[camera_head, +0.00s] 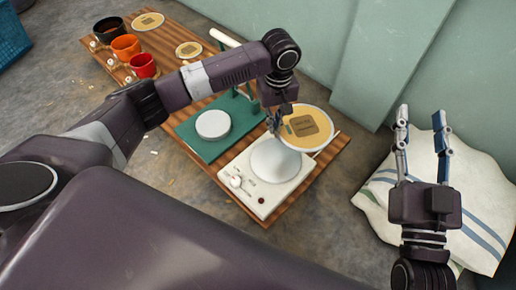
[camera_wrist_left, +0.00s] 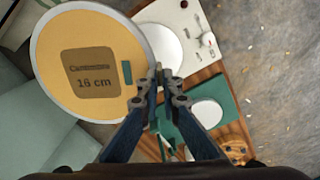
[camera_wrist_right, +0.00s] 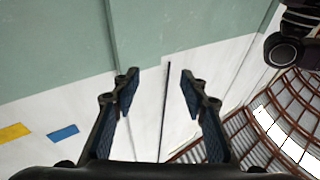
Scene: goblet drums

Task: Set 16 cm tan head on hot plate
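The tan head (camera_head: 296,140), a round disc with a pale rim and a brown label, is at the tip of my left gripper (camera_head: 272,122). In the left wrist view the head (camera_wrist_left: 105,105) reads "16 cm" and has a small green tab. My left gripper (camera_wrist_left: 159,74) is shut on its near rim. The head looks raised and partly overlaps the view of the white hot plate (camera_head: 236,182), whose round top (camera_head: 272,163) is bare. The plate's top also shows in the left wrist view (camera_wrist_left: 165,45). My right gripper (camera_head: 421,128) is open and empty.
A green base with a white disc (camera_head: 212,124) stands left of the hot plate on the wooden board (camera_head: 176,42). Two tan heads (camera_head: 148,21) and several coloured cups (camera_head: 126,46) are at the far end. A striped cloth (camera_head: 467,185) lies right.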

